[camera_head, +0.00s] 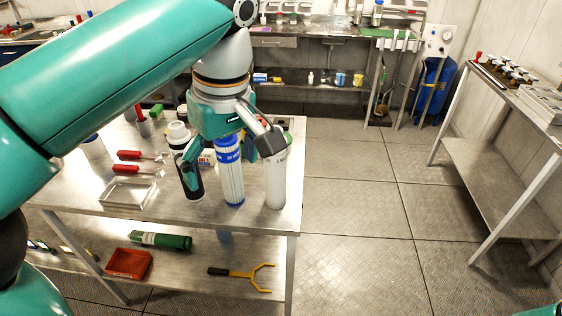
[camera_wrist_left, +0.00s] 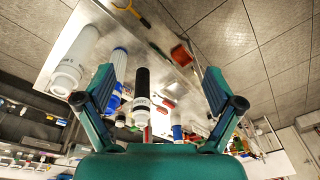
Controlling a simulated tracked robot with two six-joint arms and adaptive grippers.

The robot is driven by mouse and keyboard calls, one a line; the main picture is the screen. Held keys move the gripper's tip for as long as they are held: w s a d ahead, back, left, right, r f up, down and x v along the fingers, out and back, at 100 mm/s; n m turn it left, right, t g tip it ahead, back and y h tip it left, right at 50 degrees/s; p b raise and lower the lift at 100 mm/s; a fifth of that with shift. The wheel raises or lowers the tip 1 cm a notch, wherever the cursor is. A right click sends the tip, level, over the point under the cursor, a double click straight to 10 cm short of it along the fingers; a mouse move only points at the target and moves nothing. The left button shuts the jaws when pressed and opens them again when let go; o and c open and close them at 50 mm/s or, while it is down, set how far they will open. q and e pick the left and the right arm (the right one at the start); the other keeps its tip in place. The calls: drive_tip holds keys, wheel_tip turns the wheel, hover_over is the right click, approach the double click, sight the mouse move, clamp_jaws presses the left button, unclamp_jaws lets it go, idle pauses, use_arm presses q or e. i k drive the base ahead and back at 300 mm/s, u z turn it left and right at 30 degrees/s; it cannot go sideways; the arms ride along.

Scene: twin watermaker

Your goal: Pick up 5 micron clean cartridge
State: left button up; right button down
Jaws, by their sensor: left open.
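Three upright cartridges stand near the front right of the steel table. One is white and pleated with a blue top (camera_head: 231,177); one is black with a white top (camera_head: 194,185); one is plain white (camera_head: 276,185). In the left wrist view, the black cartridge (camera_wrist_left: 142,92) shows between the fingers, and the blue-topped one (camera_wrist_left: 117,84) is partly hidden by the left finger.
On the table (camera_head: 233,214) are red-handled tools (camera_head: 130,155) and a clear tray (camera_head: 128,193). A red bin (camera_head: 128,263), green cylinder (camera_head: 160,240) and yellow forked tool (camera_head: 245,274) lie on the lower shelf. Open floor (camera_head: 370,210) is to the right.

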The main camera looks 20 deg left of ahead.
sight(275, 166)
drive_tip(key=i, duration=0.85)
drive_tip(key=u, duration=0.05)
